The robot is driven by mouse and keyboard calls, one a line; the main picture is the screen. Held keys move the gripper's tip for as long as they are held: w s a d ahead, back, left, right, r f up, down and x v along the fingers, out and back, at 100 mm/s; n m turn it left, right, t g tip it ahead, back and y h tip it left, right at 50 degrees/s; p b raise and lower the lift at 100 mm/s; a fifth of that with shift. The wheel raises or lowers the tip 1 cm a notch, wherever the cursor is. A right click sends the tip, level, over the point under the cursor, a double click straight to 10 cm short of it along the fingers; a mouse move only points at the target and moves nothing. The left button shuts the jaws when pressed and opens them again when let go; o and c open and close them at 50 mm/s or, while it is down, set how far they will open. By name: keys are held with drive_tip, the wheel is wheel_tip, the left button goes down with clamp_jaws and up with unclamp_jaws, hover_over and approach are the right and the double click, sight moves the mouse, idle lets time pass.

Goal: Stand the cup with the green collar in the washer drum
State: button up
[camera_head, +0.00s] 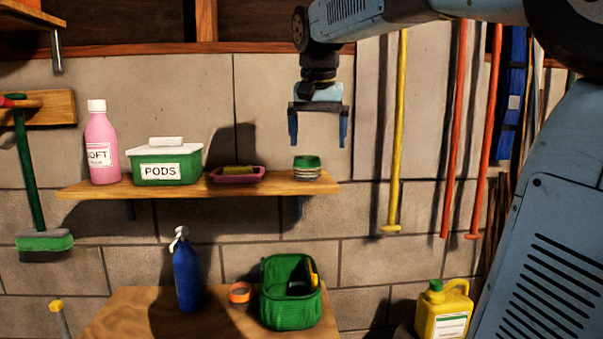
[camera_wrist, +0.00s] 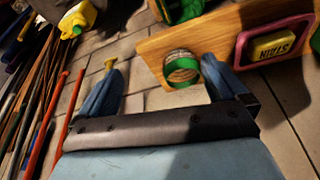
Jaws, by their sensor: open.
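The cup with the green collar (camera_head: 307,168) stands near the right end of a wooden wall shelf; its body is pale below the green band. In the wrist view the cup (camera_wrist: 181,68) shows beyond and between the two fingers, nearer the right one. My gripper (camera_head: 319,142) is open and empty, pointing down above the cup, apart from it. Its blue fingers are spread wide in the wrist view (camera_wrist: 160,82). The washer drum is not in view.
The shelf (camera_head: 100,190) also holds a pink dish (camera_head: 222,177) with a sponge, a green PODS box (camera_head: 166,168) and a pink bottle (camera_head: 102,150). Below stand a blue spray bottle (camera_head: 187,275) and a green basket (camera_head: 290,308). Poles hang at right, including a yellow one (camera_head: 398,130).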

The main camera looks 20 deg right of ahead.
wheel_tip(320, 180, up, 4)
drive_tip(key=m, duration=0.2)
hover_over(308, 165)
drive_tip(key=g, duration=0.1)
drive_tip(key=x, duration=1.3)
drive_tip(key=shift+w+a+f, duration=0.1)
drive_tip(key=shift+w+f, duration=0.2)
drive_tip(key=shift+w, duration=0.15)
drive_tip(key=shift+h, duration=0.3)
drive_tip(key=c, duration=1.1)
drive_tip(key=shift+r, duration=0.1)
drive_tip(key=shift+c, duration=0.2)
